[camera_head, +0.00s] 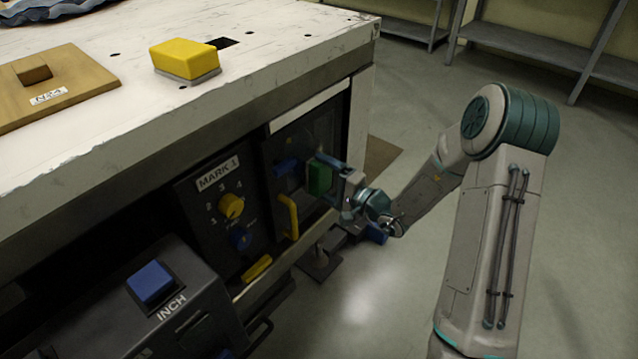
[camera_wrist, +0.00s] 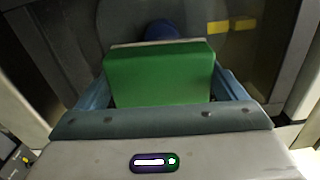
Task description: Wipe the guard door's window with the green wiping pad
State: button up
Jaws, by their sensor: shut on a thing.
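The guard door's window (camera_head: 323,135) is a dark pane in the front of the bench, under a pale strip. My gripper (camera_head: 322,172) is at the window and shut on the green wiping pad (camera_head: 318,178). In the wrist view the green pad (camera_wrist: 160,75) sits between the two blue fingers, its far side toward the window (camera_wrist: 115,25). I cannot tell for certain whether the pad touches the pane. A yellow handle (camera_head: 289,216) stands on the door left of the pad.
The MARK 1 panel (camera_head: 222,215) with a yellow knob (camera_head: 231,206) is left of the door. A box with a blue INCH button (camera_head: 151,283) juts out at lower left. A yellow block (camera_head: 185,58) lies on the bench top (camera_head: 110,130). Open floor (camera_head: 400,110) lies to the right.

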aim_at(304, 168)
jog(key=shift+w+d+b, duration=0.5)
jog(key=shift+w+d, duration=0.75)
jog(key=shift+w, duration=0.6)
jog(key=shift+s+a+r+b, duration=0.25)
jog(key=shift+s+a+b, duration=0.3)
jog(key=shift+s+a, duration=0.35)
jog(key=shift+s+a+r+b, duration=0.3)
jog(key=shift+s+a+b, duration=0.3)
jog(key=shift+s, duration=0.55)
jog(key=shift+s+a+r+b, duration=0.25)
jog(key=shift+s+a+b, duration=0.2)
jog(key=shift+s+a, duration=0.45)
jog(key=shift+d+r+p, duration=0.1)
jog(key=shift+r+p, duration=0.2)
jog(key=shift+r, duration=0.55)
jog(key=w+d+b, duration=0.1)
jog(key=w+d, duration=0.3)
jog(key=w, duration=0.2)
jog(key=shift+d+b, duration=0.3)
jog(key=shift+b, duration=0.1)
jog(key=shift+s, duration=0.15)
jog(key=shift+b+v, duration=0.5)
jog(key=shift+v, duration=2.45)
jog(key=shift+d+f, duration=0.1)
jog(key=shift+b+v, duration=0.55)
jog(key=shift+v, duration=0.9)
